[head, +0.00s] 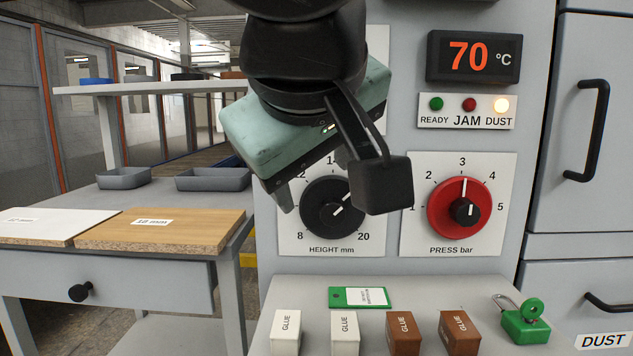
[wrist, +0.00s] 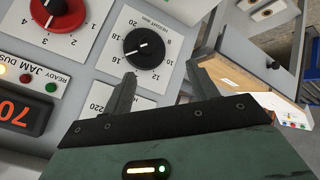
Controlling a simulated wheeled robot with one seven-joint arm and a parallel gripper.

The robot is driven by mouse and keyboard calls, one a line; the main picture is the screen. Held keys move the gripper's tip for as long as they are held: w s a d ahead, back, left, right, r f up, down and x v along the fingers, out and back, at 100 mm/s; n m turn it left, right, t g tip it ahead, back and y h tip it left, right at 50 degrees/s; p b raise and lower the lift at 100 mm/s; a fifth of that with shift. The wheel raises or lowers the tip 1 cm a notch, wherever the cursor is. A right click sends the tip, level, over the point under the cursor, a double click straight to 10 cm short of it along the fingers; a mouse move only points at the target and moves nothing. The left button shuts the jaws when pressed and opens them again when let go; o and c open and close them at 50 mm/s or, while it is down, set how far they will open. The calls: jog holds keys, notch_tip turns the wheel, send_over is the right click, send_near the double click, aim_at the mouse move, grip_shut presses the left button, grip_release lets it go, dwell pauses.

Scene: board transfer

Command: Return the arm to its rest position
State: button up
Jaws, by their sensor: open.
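My gripper (head: 317,188) hangs in front of the grey machine panel, partly covering the black height dial (head: 322,208). Its teal body is tilted, and its fingers are apart with nothing between them. In the wrist view the two fingers of my gripper (wrist: 160,76) stand spread, with the height dial (wrist: 145,47) just beyond them. I cannot tell whether a finger touches the dial. The dial's white pointer aims to the upper right in the head view. Part of its scale is hidden behind my arm.
The red press dial (head: 445,205) points at 3. The display (head: 473,56) reads 70 °C, and the DUST lamp (head: 501,105) is lit. Glue blocks (head: 345,331), a green tag (head: 345,297) and a green padlock (head: 525,325) sit on the ledge. Boards (head: 185,238) lie on the left bench.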

jog(key=s+d+g+y+p, duration=0.1)
jog(key=s+d+g+p, duration=0.8)
jog(key=p, duration=1.6)
jog(key=s+d, duration=0.2)
jog(key=d, duration=0.3)
jog(key=shift+d+g, duration=0.25)
jog(key=shift+g, duration=0.05)
